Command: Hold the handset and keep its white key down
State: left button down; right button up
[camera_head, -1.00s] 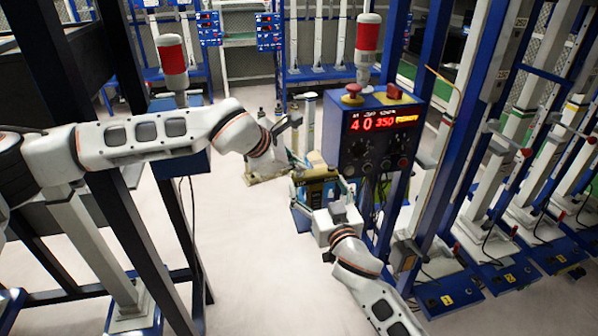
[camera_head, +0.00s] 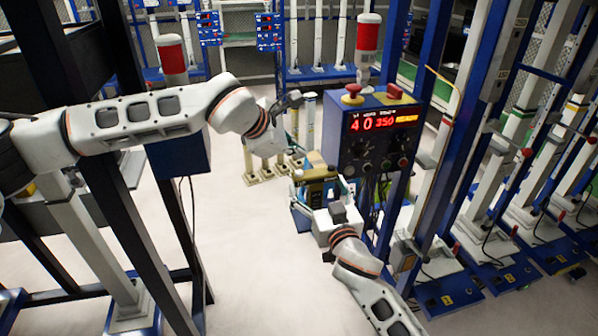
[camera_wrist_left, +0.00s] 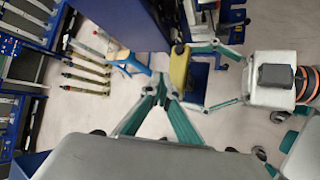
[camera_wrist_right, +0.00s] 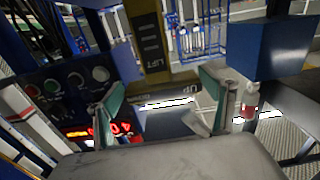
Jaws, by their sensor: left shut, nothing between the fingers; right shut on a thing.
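The yellow handset (camera_head: 316,174) is in my right gripper (camera_head: 321,186), beside the control box. In the right wrist view the handset (camera_wrist_right: 150,45) stands between the two fingers, its face carrying dark marks and lettering. The left wrist view shows the handset's yellow body (camera_wrist_left: 179,68) between the green right fingers. I cannot make out the white key in any view. My left gripper (camera_head: 290,99) is up and to the left of the handset, apart from it. Its fingers meet in the left wrist view (camera_wrist_left: 161,88), shut and empty.
A blue control box (camera_head: 374,140) with red digits and knobs stands just right of the handset. Blue frames and white columns (camera_head: 475,180) line the right side. Pale floor (camera_head: 250,240) is open at the centre.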

pick_arm(q)
jog(key=shift+r, duration=1.2)
pick_arm(e)
jog(key=o, duration=1.2)
jog(key=shift+o, duration=0.2)
